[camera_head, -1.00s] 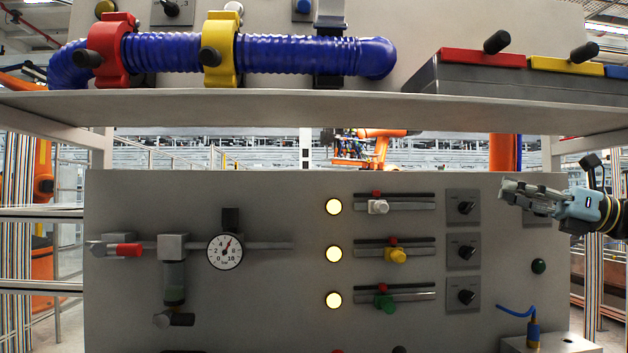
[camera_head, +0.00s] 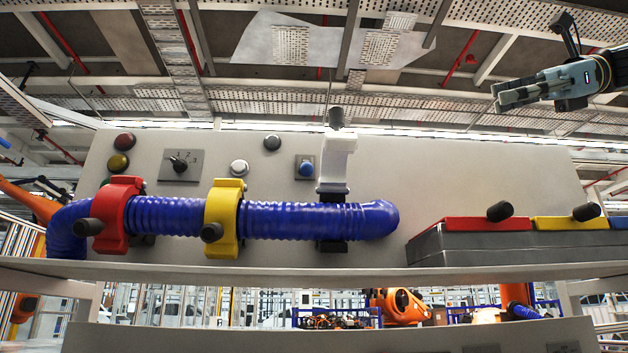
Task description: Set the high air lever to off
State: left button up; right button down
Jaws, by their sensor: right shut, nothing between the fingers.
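A white lever (camera_head: 337,165) with a dark knob on top stands upright on the upper panel, behind the blue hose. Its black base (camera_head: 331,247) shows just below the hose. It looks like the high air lever; I see no label that confirms this. My right gripper (camera_head: 500,96) is shut and empty at the upper right. It is in the air, well to the right of the lever and higher in the picture, touching nothing. My left gripper is out of view.
The blue hose (camera_head: 290,221) runs across the shelf (camera_head: 300,272) through a red clamp (camera_head: 120,215) and a yellow clamp (camera_head: 221,218). A grey case (camera_head: 470,248) with coloured lids stands at the right. A rotary switch (camera_head: 179,165) and several buttons sit on the panel.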

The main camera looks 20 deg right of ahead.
aim_at(307, 169)
jog(key=i+j, duration=0.1)
jog(key=i, duration=1.1)
